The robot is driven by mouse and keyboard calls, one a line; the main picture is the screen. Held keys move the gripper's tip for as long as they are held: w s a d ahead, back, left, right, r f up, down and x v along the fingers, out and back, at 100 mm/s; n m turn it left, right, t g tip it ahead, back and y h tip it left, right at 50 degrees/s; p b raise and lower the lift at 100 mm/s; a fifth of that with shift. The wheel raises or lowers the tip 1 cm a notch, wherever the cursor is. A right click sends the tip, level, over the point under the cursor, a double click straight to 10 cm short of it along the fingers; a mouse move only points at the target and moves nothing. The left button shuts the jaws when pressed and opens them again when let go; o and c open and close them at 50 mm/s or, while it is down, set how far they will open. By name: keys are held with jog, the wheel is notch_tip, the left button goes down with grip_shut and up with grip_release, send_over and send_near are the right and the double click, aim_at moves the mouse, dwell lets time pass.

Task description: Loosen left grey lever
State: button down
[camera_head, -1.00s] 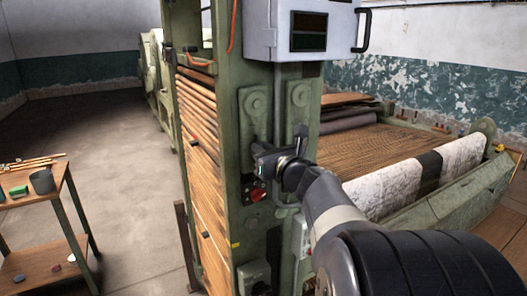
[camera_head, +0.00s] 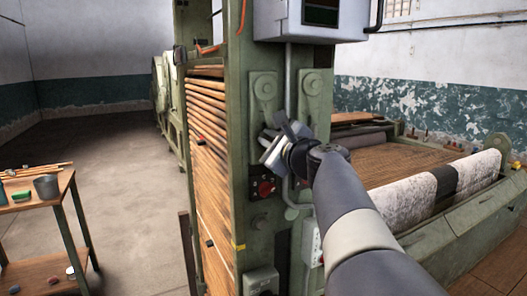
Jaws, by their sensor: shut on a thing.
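Two green lever plates with round pivots are mounted on the green machine post, a left plate (camera_head: 263,92) and a right plate (camera_head: 311,90). My gripper (camera_head: 272,132) is at the lower end of the left plate, tilted, with its jaws shut around the low part of the left lever. The grey lever itself is mostly hidden behind the jaws, so I cannot make out its exact angle.
A red button (camera_head: 264,188) sits just below my gripper. A grey control box (camera_head: 308,18) hangs above. A wooden side table (camera_head: 40,215) with a dark cup (camera_head: 46,187) stands at left. The floor between is clear. A loom bed (camera_head: 400,170) extends right.

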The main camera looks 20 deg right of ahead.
jog(key=shift+f+n+b, duration=0.15)
jog(key=shift+n+b, duration=0.8)
jog(key=shift+n, duration=0.25)
jog(key=c, duration=1.5)
grip_release()
jog(key=shift+o, duration=0.2)
jog(key=shift+w+f, duration=0.1)
jog(key=shift+w, duration=0.15)
jog(key=s+b, duration=0.2)
jog(key=s, duration=0.9)
jog(key=shift+d, duration=0.15)
jog(key=shift+w, duration=0.1)
